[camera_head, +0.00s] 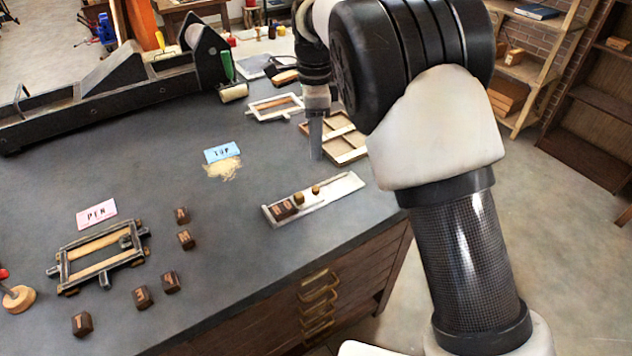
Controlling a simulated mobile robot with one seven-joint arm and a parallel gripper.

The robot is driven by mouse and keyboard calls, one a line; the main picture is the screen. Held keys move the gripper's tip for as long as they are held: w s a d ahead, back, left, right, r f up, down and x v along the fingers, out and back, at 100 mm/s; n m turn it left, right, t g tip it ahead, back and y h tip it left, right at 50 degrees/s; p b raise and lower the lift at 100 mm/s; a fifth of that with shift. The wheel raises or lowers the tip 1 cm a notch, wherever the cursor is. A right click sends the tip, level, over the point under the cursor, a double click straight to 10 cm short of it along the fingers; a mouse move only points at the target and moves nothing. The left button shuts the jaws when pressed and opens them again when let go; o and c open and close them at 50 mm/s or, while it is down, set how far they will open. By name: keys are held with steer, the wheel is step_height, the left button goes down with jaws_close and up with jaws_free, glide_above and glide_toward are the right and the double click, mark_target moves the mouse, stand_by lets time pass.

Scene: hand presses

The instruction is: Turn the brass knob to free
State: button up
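A pale metal tray (345,187) lies near the right edge of the dark bench. I cannot tell how the knob is turned. My gripper (315,156) points down, above and behind the tray in the picture, apart from both brass pieces. Its fingers show as one narrow grey strip, so its opening is hidden. I see nothing held.
A wooden divided box (352,155) is just right of my gripper. A frame (100,257) by a pink "PEN" card (97,214) and several loose letter blocks (185,239) lie left. A blue card (222,153) is beside pale shavings (222,168). Bare bench surrounds the tray's left.

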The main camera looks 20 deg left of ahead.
mark_target(315, 188)
step_height(315, 188, down, 13)
steer(key=shift+s+r, duration=0.1)
steer(key=shift+s, duration=0.05)
jaws_close()
